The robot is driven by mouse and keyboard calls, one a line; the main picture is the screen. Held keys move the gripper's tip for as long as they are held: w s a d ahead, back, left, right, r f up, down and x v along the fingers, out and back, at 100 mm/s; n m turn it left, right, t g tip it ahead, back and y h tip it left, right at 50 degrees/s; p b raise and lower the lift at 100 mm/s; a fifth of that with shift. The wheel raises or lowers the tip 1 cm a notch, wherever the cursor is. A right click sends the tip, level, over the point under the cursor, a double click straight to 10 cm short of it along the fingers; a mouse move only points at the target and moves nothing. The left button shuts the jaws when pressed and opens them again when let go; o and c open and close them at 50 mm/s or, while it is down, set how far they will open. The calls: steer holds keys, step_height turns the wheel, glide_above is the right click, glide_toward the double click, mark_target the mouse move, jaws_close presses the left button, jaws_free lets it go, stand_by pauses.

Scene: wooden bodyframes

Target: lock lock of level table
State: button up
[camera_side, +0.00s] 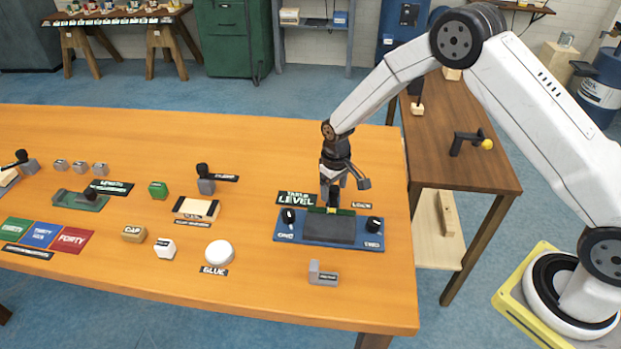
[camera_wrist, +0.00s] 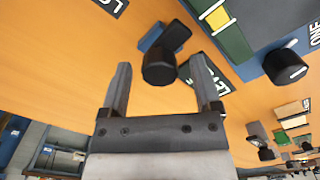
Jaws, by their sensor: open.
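The level table (camera_side: 285,235) is a blue base carrying a dark grey block, with a green strip and a yellow vial (camera_wrist: 217,18) at its back edge. Black knobs stand by the labels ONE (camera_side: 288,216) and TWO (camera_side: 373,225). The lock appears to be the black round-ended handle (camera_wrist: 159,68) on a small blue block, between the LEVEL and LOCK labels. My gripper (camera_wrist: 161,63) is open and points down behind the level table. In the wrist view the handle shows between its fingertips; I cannot tell whether they touch it. My gripper hides this spot in the side view.
A grey block (camera_side: 322,274) lies in front of the level table. A white round glue piece (camera_side: 220,253), a cap block (camera_side: 134,233) and several small fixtures stand to the left. The table's right edge is close; a brown side bench (camera_side: 460,150) stands beyond it.

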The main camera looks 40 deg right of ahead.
jaws_close()
steer(key=shift+m, duration=0.8)
jaws_free()
